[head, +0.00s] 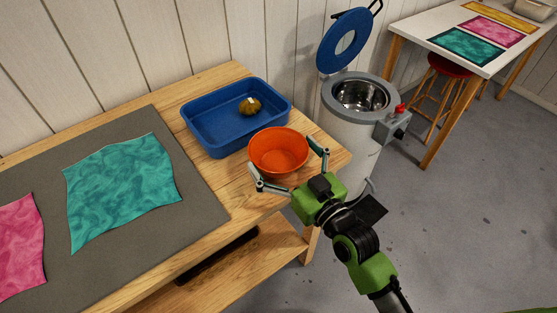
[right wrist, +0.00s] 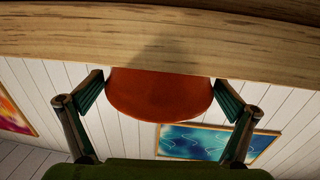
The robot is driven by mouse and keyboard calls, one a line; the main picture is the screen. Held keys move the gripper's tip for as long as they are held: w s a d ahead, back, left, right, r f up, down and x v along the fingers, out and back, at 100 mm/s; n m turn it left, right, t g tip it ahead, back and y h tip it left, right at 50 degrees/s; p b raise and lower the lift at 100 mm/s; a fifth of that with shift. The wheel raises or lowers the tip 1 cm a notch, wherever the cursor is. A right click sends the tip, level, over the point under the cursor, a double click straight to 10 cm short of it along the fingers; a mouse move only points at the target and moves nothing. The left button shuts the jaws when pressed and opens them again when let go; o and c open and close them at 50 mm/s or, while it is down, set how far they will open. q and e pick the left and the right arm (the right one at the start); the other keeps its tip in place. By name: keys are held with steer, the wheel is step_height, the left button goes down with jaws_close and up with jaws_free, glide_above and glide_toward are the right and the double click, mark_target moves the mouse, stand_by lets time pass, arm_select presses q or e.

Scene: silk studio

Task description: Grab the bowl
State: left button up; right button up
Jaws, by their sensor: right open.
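The orange bowl (head: 279,150) stands upright on the wooden workbench, near its right end. It also shows in the right wrist view (right wrist: 160,92), upside down against the bench edge. My right gripper (head: 288,163) is open, with one finger on each side of the bowl. In the right wrist view the fingers of the right gripper (right wrist: 161,93) flank the bowl, and a small gap seems to show at each side. Whether a finger touches the bowl is hard to tell. My left gripper is not in view.
A blue tray (head: 205,140) with a brownish lump (head: 250,105) stands right behind the bowl. A grey mat (head: 110,245) with teal cloth (head: 122,187) and pink cloth (head: 20,245) lies left on the workbench (head: 250,208). A metal-lined pot (head: 362,95) with raised blue lid (head: 327,58) stands beyond the bench's right end.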

steer(key=shift+x, duration=0.8)
steer(key=c, duration=0.8)
